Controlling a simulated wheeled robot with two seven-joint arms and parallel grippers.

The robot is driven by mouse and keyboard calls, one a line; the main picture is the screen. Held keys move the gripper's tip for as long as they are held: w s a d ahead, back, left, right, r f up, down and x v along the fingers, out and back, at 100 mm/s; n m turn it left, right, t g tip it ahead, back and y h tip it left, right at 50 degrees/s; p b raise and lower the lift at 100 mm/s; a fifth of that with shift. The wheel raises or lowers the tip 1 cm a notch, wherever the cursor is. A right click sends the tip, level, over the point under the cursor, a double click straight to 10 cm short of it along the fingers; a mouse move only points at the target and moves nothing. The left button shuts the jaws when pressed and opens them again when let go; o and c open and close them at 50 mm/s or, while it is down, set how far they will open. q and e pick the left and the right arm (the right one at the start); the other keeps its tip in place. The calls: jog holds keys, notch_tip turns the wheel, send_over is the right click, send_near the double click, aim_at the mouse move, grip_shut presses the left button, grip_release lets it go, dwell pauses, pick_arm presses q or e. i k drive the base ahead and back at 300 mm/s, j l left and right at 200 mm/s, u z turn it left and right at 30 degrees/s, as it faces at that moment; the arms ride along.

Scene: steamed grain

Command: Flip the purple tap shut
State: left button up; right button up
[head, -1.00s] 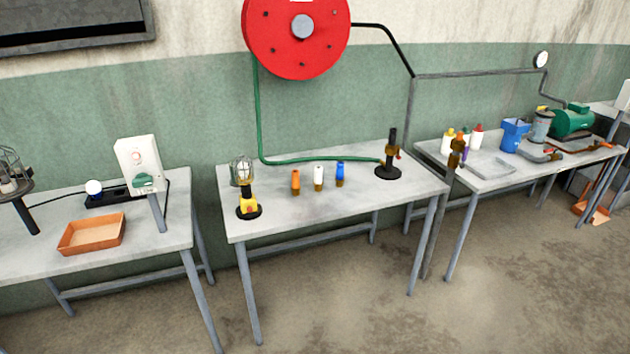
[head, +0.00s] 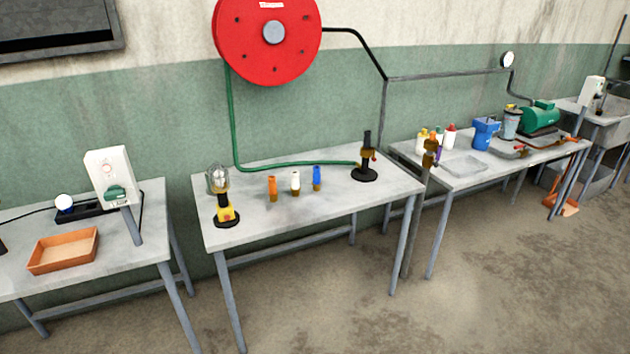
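A brass tap (head: 429,147) sits on top of a grey upright pipe between the middle and right tables. A small purple part (head: 438,154), which looks like its handle, shows at its right side. It is too small to tell whether it is open or shut. Neither of my grippers is in view.
The middle table (head: 268,213) holds a caged lamp (head: 219,188), several coloured nozzles and a black stand (head: 365,165) with a green hose. The right table holds bottles, a tray (head: 464,165), a blue container (head: 486,133) and a green motor (head: 539,117). The floor (head: 490,270) in front is clear.

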aim_at(436, 164)
jog(key=i+l, duration=2.35)
